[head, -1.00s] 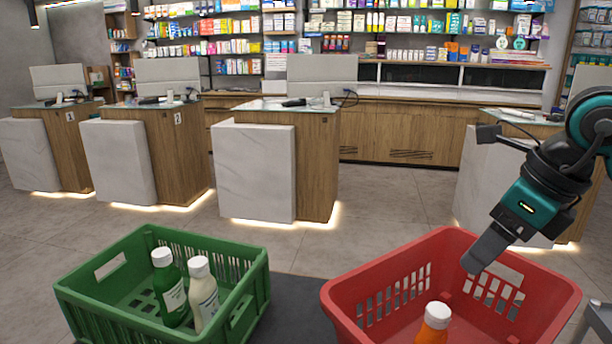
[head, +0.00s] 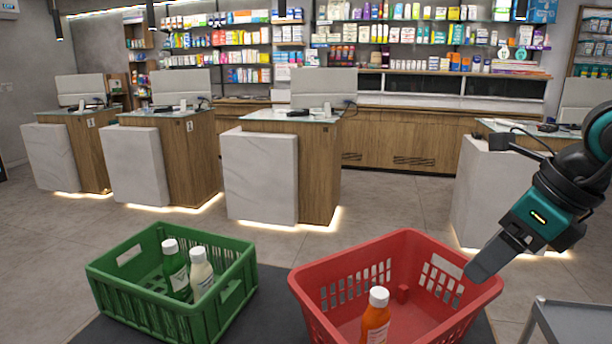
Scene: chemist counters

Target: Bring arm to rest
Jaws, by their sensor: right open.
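My right gripper (head: 484,268) comes in from the right, tilted down to the left. Its tip is at the right rim of the red basket (head: 318,287) in the picture, and it is open with nothing in it. My left gripper is not in view.
A green crate (head: 122,300) at the left holds a green bottle (head: 175,272) and a cream bottle (head: 201,274). Both containers stand on a dark surface (head: 262,318). A grey stand (head: 570,318) is at the lower right. Counters (head: 262,180) stand behind, with open floor between.

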